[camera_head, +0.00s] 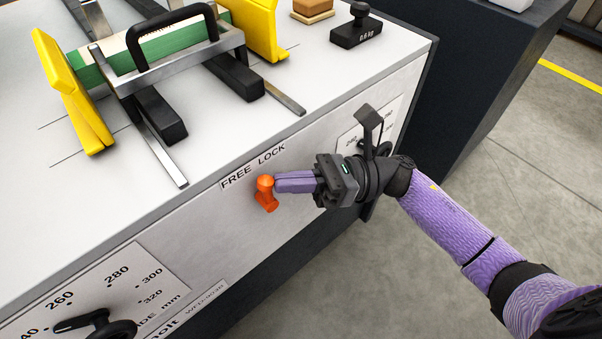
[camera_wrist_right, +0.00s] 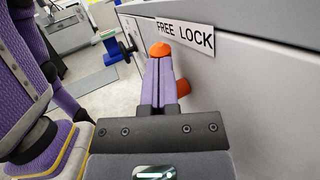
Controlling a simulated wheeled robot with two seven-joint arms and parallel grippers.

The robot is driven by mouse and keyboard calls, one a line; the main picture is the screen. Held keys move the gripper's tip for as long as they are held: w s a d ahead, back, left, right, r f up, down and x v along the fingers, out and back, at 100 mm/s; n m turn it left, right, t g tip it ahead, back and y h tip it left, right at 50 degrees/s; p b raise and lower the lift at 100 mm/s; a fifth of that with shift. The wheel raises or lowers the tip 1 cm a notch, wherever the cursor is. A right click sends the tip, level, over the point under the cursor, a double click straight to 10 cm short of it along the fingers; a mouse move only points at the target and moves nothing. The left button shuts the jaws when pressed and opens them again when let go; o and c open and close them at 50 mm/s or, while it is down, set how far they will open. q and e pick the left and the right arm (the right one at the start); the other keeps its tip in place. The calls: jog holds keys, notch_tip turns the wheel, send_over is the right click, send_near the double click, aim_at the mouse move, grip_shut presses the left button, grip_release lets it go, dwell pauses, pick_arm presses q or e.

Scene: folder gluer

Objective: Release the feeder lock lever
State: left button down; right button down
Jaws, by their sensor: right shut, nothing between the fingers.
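The feeder lock lever (camera_head: 266,194) is a small orange lever on the machine's front panel, under the "FREE LOCK" label (camera_head: 253,167). In the head view its rounded knob is at the top and its base lower right. My right gripper (camera_head: 278,182) is shut and empty, its purple fingertips right beside the knob. In the right wrist view the lever (camera_wrist_right: 161,49) shows just beyond the fingertips (camera_wrist_right: 158,60), with another orange part at the right of the fingers. I cannot tell whether the fingers touch it. My left gripper is not in view.
A dial (camera_head: 97,325) with a black knob is at the lower left of the panel. Another dial plate (camera_head: 352,137) is partly behind my right wrist. Yellow guides (camera_head: 72,95), a black handle (camera_head: 172,22) and a 0.6 kg weight (camera_head: 356,28) are on top. The floor at right is clear.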

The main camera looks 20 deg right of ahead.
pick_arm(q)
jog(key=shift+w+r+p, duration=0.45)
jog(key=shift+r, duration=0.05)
pick_arm(e)
jog(key=shift+s+a+r+n+g+h, duration=0.15)
jog(key=shift+a+n+h, duration=0.2)
jog(key=shift+h, duration=0.2)
jog(key=shift+s+a+r+n+g+h, duration=0.15)
jog(key=shift+a+n+h, duration=0.15)
jog(key=shift+h, duration=0.25)
jog(key=shift+w, duration=0.1)
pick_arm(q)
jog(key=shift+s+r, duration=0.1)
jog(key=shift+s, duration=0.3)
